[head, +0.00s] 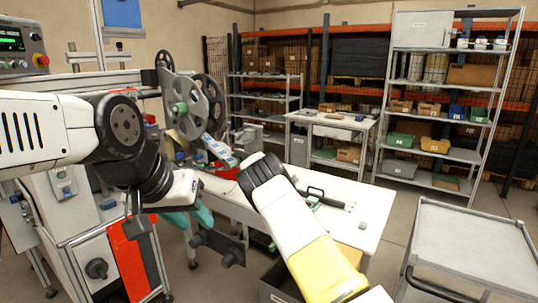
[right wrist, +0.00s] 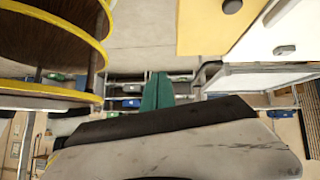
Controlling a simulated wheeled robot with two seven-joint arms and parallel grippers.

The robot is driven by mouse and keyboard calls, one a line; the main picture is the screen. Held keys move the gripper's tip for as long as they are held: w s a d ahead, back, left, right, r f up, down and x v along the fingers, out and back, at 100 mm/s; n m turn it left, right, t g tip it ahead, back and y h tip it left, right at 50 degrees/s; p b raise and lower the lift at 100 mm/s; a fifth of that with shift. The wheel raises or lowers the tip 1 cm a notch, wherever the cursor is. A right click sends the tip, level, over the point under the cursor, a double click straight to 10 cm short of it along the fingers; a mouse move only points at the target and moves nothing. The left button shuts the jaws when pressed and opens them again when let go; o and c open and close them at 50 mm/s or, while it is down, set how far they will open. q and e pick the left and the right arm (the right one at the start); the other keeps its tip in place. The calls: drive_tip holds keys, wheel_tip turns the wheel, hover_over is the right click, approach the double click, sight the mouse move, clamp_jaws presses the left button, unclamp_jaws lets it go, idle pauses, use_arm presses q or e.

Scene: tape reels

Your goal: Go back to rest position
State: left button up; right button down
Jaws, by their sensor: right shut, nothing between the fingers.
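My left gripper (head: 198,216) hangs below the black wrist of my left arm, beside the machine and the left end of the white table. Its teal fingers are partly hidden, and I cannot tell their opening. My right gripper (right wrist: 158,92) shows as teal fingers in the right wrist view, closed together and empty. Grey tape reels (head: 186,108) hang on the machine behind my left arm.
The white table (head: 340,215) bears a black-handled tool and small parts. A grey cart (head: 475,245) stands at the right front. Shelves (head: 445,105) with boxes line the back. The floor between table and cart is clear. Round yellow-edged shelves (right wrist: 60,45) lie close at the right wrist view's left.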

drive_tip(key=s+d+r+n+t+y, duration=0.25)
drive_tip(key=s+r+n+y, duration=0.2)
drive_tip(key=r, duration=0.45)
drive_tip(key=s+d+r+n+t+y, duration=0.2)
drive_tip(key=s+d+r+n+y, duration=0.25)
drive_tip(key=r, duration=0.55)
drive_tip(key=s+a+r+n+t, duration=0.1)
drive_tip(key=s+r+n+t, duration=0.2)
drive_tip(key=s+n, duration=0.4)
drive_tip(key=s+a+r+n+t, duration=0.2)
drive_tip(key=s+n+t, duration=0.3)
drive_tip(key=s, duration=0.9)
drive_tip(key=r+n, duration=0.1)
drive_tip(key=n, duration=0.2)
drive_tip(key=shift+s+r+y, duration=0.2)
drive_tip(key=shift+r+y, duration=0.15)
drive_tip(key=shift+y, duration=0.05)
